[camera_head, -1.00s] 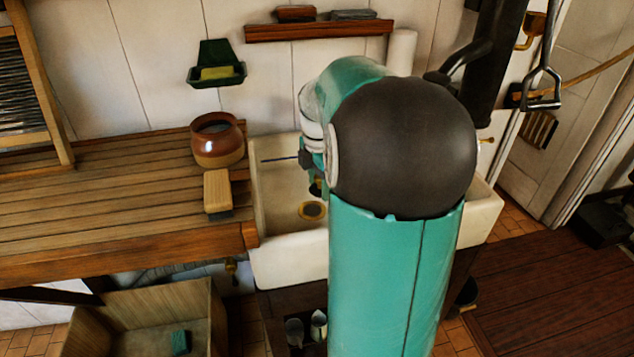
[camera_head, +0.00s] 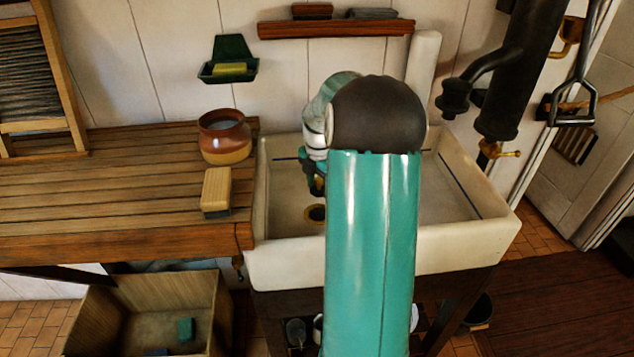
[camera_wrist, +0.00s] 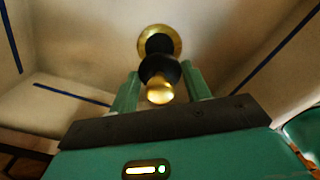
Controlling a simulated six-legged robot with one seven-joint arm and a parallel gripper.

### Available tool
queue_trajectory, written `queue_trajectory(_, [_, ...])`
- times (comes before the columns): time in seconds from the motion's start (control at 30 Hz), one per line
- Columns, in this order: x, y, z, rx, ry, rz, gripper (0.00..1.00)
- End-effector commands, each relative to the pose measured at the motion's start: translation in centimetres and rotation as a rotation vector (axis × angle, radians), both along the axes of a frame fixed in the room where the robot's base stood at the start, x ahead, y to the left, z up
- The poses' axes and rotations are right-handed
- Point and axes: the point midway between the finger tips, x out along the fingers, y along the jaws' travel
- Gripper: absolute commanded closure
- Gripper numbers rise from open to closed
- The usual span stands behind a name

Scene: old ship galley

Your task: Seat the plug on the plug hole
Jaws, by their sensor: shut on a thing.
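The plug (camera_wrist: 159,70), black with a brass knob, is held between the two green fingers of my gripper (camera_wrist: 161,79) in the wrist view. The plug hole (camera_wrist: 174,45) is a brass ring with a dark centre in the sink floor, just beyond the plug in that view. The plug overlaps its near edge, and I cannot tell whether they touch. In the head view my gripper (camera_head: 317,184) points down into the left part of the sink, above the plug hole (camera_head: 312,214). My arm hides part of the ring and sink there.
The white sink (camera_head: 465,240) has raised walls around the gripper. Left of it is a wooden drainboard with a brown pot (camera_head: 224,138) and a brush (camera_head: 216,190). A black pump (camera_head: 508,85) stands at the right. A green soap dish (camera_head: 229,66) and a shelf (camera_head: 336,29) are on the wall.

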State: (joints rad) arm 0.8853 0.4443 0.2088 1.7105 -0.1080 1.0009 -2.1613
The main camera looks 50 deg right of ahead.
Motion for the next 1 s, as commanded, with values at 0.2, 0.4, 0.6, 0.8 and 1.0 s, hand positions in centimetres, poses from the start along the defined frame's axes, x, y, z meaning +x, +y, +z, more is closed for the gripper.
queue_trajectory(0.2, [-0.1, -0.2, -0.6, 0.000, 0.000, 0.002, 0.81])
queue_trajectory(0.4, [-0.1, -0.2, -2.2, 0.001, 0.001, 0.001, 0.81])
queue_trajectory(0.6, [-0.1, -0.2, -4.0, 0.001, 0.001, 0.003, 0.81])
queue_trajectory(0.8, [0.0, -0.2, -5.8, 0.001, 0.001, 0.004, 0.81])
queue_trajectory(1.0, [0.0, -0.2, -7.6, 0.001, 0.000, 0.005, 0.81])
